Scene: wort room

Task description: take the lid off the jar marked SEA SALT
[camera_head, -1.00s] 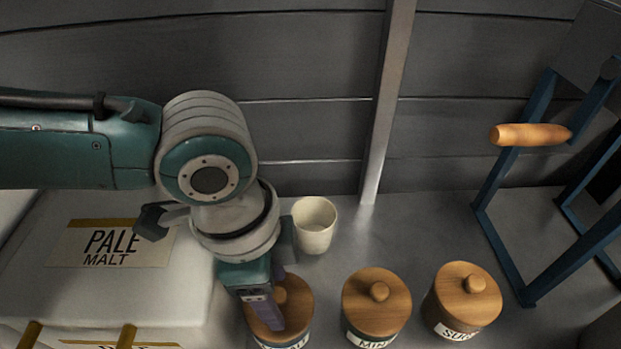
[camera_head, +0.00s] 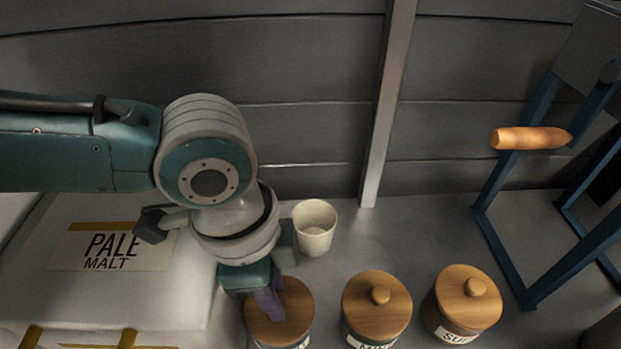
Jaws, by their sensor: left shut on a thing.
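Three jars with round wooden lids stand in a row at the bottom of the head view. The left jar (camera_head: 304,341) has a label that is mostly cut off by the picture's bottom edge, so I cannot read it whole. Its wooden lid (camera_head: 297,316) sits on the jar. My left gripper (camera_head: 270,303) reaches down over this lid and is shut on its knob, which the fingers mostly hide. My right gripper is not in view.
The middle jar (camera_head: 376,309) and right jar (camera_head: 463,304) stand close by. A cream cup (camera_head: 315,228) is behind the left jar. A Pale Malt sack (camera_head: 110,250) lies at left. A blue frame with a wooden handle (camera_head: 530,138) stands at right.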

